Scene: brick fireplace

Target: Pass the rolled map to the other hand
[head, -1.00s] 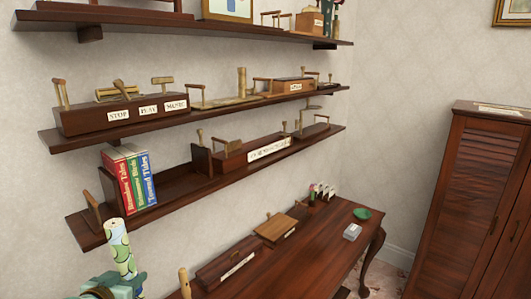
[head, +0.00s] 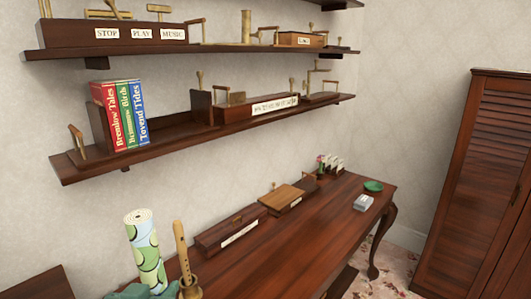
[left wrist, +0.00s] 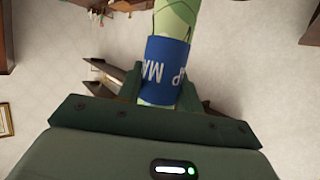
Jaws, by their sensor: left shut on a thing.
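The rolled map (head: 147,252) is a pale tube with green and blue patches, standing nearly upright at the lower left of the head view. My left gripper (head: 148,291), teal, is shut on its lower part at the bottom edge of the picture. In the left wrist view, the map (left wrist: 177,16) rises between the two dark green fingers of the gripper (left wrist: 160,92). The map's lower end is hidden. My right gripper is not in view.
A dark wooden desk (head: 300,245) holds several wooden boxes along the wall and a green dish (head: 373,186). A wooden pipe-like rod (head: 182,250) stands close right of the map. Shelves (head: 180,138) with books (head: 125,115) hang above. A cabinet (head: 470,190) stands right.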

